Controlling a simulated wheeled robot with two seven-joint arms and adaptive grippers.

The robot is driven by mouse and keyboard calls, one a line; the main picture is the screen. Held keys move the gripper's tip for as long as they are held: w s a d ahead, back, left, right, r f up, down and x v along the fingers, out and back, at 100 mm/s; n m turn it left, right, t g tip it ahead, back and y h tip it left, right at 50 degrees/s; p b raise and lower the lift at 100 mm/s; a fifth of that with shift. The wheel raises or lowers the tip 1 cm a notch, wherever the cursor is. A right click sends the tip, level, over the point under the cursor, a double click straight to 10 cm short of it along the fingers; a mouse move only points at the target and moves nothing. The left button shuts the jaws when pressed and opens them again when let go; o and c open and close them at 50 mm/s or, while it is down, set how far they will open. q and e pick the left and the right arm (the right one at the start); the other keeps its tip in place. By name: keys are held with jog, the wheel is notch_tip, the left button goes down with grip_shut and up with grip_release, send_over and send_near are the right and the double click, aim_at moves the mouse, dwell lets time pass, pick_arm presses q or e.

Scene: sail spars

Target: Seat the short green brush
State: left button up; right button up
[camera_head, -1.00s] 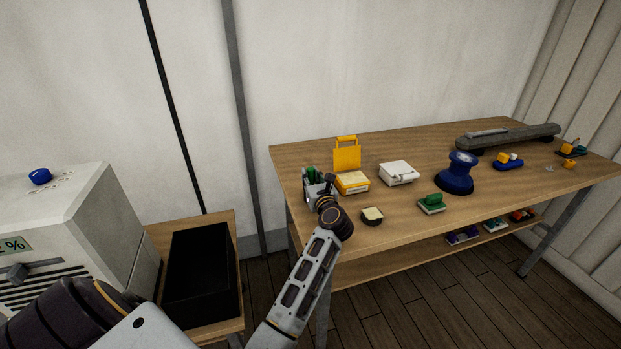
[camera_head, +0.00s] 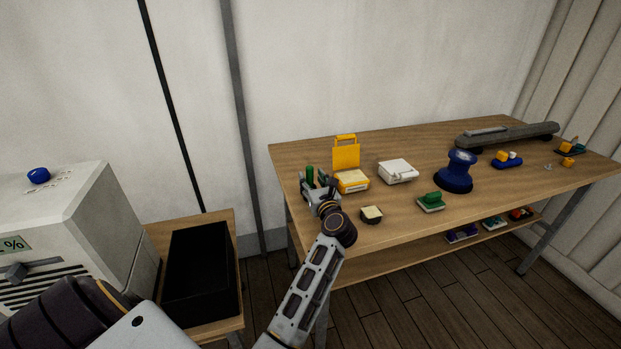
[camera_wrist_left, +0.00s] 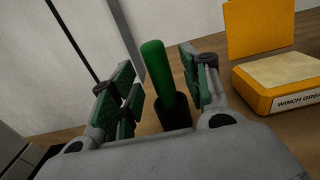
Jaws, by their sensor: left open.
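The short green brush (camera_wrist_left: 156,68) stands nearly upright in the left wrist view, its lower end in a dark round holder (camera_wrist_left: 173,113). Its green top also shows in the head view (camera_head: 309,174), at the left end of the workbench. My left gripper (camera_wrist_left: 154,82) is open, with one green-padded finger on each side of the brush. Gaps show between the pads and the brush. In the head view my left gripper (camera_head: 317,187) hides most of the holder. The brush's lower end is hidden inside the holder. My right gripper is not in view.
An open yellow winch grease box (camera_head: 352,182) stands close right of the gripper, its lid up. A small dark round pot (camera_head: 371,215) is in front. A white box (camera_head: 397,172), green-topped block (camera_head: 431,202) and blue winch (camera_head: 455,173) stand farther right on the workbench (camera_head: 400,220).

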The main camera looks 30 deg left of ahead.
pick_arm(q)
jog(key=shift+v, duration=2.85)
jog(key=shift+w+f, duration=0.1)
jog(key=shift+w, duration=0.05)
jog(key=shift+x, duration=3.9)
jog(key=shift+a+r, duration=0.1)
jog(key=shift+r, duration=0.15)
